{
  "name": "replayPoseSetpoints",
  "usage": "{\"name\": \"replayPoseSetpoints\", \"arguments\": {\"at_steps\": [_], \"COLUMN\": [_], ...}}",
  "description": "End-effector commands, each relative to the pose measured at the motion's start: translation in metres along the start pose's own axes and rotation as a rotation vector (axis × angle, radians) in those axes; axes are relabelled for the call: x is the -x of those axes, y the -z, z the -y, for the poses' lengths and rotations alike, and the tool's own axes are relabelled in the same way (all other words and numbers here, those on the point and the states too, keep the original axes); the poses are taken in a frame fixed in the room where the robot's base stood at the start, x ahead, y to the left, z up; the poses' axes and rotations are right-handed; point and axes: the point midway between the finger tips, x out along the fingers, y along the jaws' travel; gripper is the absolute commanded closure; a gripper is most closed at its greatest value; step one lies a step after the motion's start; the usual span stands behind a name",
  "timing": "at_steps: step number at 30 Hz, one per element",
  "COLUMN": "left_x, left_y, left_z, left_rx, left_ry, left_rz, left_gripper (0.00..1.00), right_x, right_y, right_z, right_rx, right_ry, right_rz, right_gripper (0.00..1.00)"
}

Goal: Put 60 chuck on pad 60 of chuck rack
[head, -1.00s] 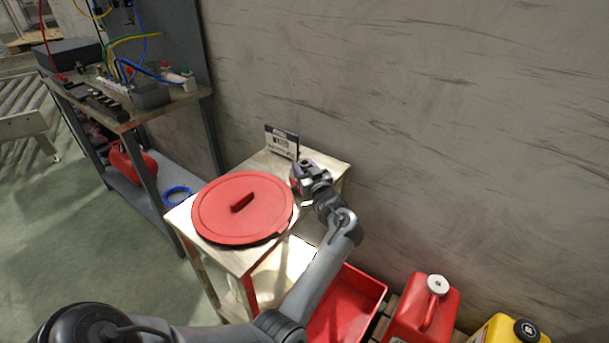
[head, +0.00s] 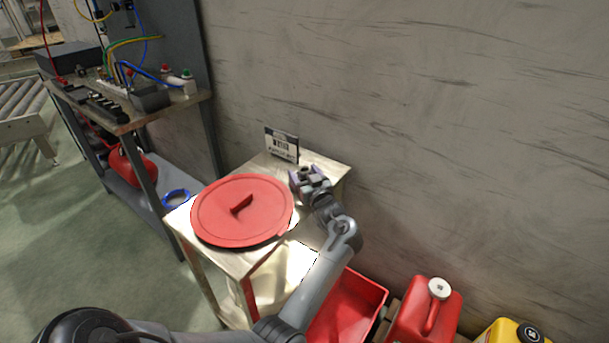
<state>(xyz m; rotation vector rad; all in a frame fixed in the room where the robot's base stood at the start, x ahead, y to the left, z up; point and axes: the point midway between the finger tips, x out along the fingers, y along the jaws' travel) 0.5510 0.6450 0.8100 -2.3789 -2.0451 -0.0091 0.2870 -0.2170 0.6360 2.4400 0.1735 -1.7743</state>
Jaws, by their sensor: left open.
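My left gripper (head: 301,182) is open above the small metal table (head: 327,170), just right of a round red lid (head: 216,217). What lies under or between its fingers is hidden by the gripper and cannot be made out. I cannot pick out the 60 chuck or the chuck rack with its pad 60 in this view. My right gripper is not in view.
A small sign (head: 282,144) stands at the table's back edge by the wall. A workbench (head: 130,118) with cables stands to the left. A red bin (head: 345,309), a red canister (head: 425,308) and a yellow canister (head: 507,329) stand at the lower right.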

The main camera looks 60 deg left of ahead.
Motion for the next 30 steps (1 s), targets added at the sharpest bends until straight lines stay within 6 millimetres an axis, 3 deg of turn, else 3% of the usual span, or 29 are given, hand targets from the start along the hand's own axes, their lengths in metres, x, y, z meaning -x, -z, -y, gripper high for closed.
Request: {"name": "replayPoseSetpoints", "arguments": {"at_steps": [4,8,25,30], "left_x": [0.000,0.013,0.106,0.117], "left_y": [0.004,0.004,0.004,0.004], "left_z": [0.000,-0.001,0.000,0.000], "left_rx": [0.001,-0.001,0.000,0.000], "left_ry": [0.000,-0.002,-0.001,0.000], "left_rz": [-0.001,0.001,0.002,0.000], "left_gripper": [0.28,0.28,0.28,0.28], "right_x": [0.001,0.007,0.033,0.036], "right_y": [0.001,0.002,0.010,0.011], "right_z": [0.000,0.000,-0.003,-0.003], "right_rx": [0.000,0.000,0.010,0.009], "right_ry": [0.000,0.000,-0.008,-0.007], "right_rz": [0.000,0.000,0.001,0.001], "right_gripper": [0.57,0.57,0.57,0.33]}}
